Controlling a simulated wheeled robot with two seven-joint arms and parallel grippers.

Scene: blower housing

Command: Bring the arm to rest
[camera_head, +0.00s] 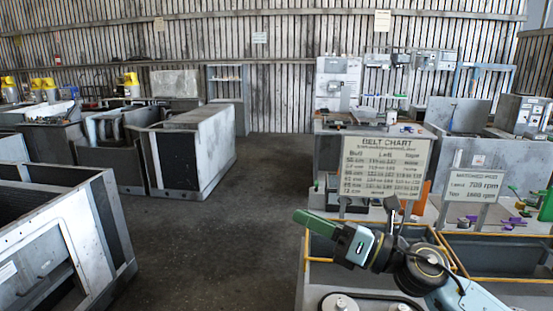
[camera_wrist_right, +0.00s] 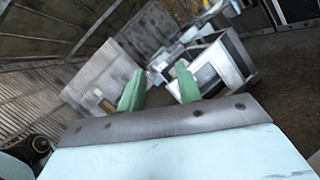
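My right gripper (camera_head: 318,224) reaches in from the lower right in the head view, its green fingers pointing left over the yellow-edged bench. In the right wrist view (camera_wrist_right: 160,72) the two green fingers stand apart with nothing between them. The gripper is open, empty and raised in the air. My left gripper and left arm are not in the head view.
A belt chart sign (camera_head: 384,167) stands just behind my right wrist, and a speed sign (camera_head: 473,186) is to its right. The bench's yellow rail (camera_head: 305,250) and pulleys lie below. Grey housings (camera_head: 205,150) stand left; the floor (camera_head: 240,220) between is clear.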

